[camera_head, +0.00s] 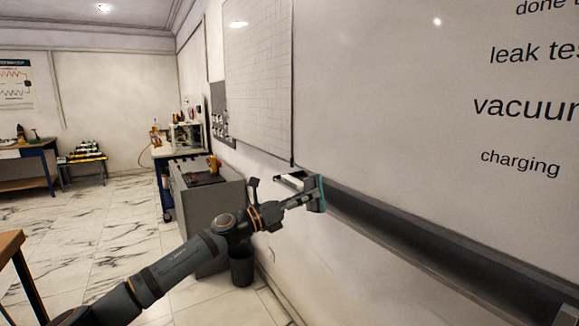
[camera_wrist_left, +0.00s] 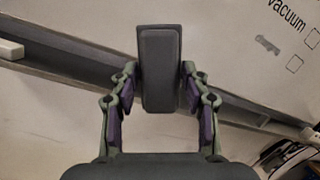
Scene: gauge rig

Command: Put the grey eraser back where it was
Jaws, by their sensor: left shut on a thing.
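The grey eraser (camera_head: 317,194) is held upright in my left gripper (camera_head: 303,197), by the left end of the dark tray (camera_head: 420,238) under the whiteboard (camera_head: 410,110). In the left wrist view the eraser (camera_wrist_left: 160,70) is a dark grey block between the two fingers of my left gripper (camera_wrist_left: 160,88), which are shut on its sides. The dark tray (camera_wrist_left: 75,62) runs behind it there. I cannot tell whether the eraser touches the tray or board. My right gripper is not in view.
A small whitish block (camera_wrist_left: 10,50) shows at the left edge of the wrist view, by the tray. A grey cabinet (camera_head: 205,215) and a dark bin (camera_head: 241,268) stand along the wall behind my left arm. The visible tray stretch to the right looks clear.

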